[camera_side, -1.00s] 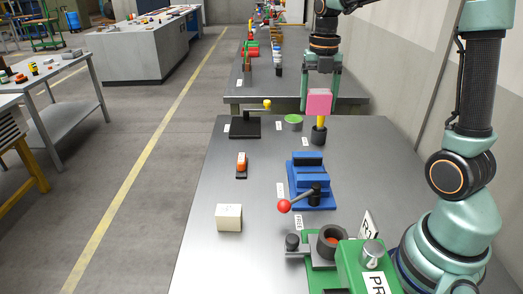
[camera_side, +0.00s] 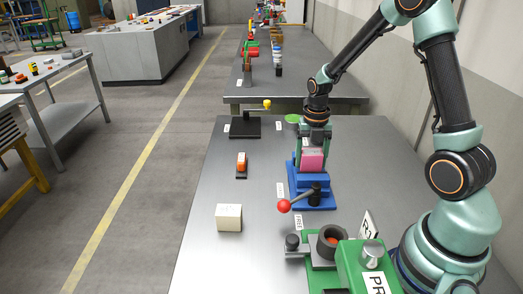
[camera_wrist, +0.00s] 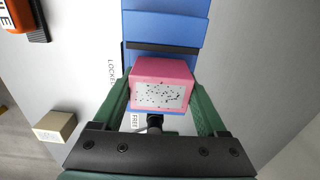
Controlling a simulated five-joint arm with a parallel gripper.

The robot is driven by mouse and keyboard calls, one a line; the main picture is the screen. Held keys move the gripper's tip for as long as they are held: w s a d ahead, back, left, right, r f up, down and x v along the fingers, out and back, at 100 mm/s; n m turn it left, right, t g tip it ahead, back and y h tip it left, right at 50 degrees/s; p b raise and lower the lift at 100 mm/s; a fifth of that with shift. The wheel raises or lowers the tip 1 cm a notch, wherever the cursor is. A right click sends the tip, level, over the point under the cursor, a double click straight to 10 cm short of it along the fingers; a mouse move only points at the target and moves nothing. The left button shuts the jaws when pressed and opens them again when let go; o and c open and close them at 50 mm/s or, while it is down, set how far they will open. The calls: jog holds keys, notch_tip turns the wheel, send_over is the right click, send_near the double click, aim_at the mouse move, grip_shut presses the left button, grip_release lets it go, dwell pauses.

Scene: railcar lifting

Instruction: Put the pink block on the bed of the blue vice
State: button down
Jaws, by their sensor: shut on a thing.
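The pink block (camera_side: 312,159) is held between the fingers of my gripper (camera_side: 312,152), which is shut on it. The blue vice (camera_side: 310,184) stands on the grey table, with a dark lever ending in a red ball (camera_side: 284,205). In the side view the block is over the vice; whether it touches the bed cannot be told. In the wrist view the block (camera_wrist: 162,84), with a speckled pale face, sits between the green fingers and covers part of the vice (camera_wrist: 165,28) beneath. The dark jaw strip of the vice shows just beyond the block.
A cream block (camera_side: 229,218) and an orange-and-black item (camera_side: 242,165) lie left of the vice. A black fixture with a yellow knob (camera_side: 246,126) and a green disc (camera_side: 292,119) are farther back. A green machine (camera_side: 350,265) stands at the front. The table's left side has free room.

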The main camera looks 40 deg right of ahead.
jog(key=shift+f, duration=0.75)
jog(key=shift+f, duration=0.1)
grip_release()
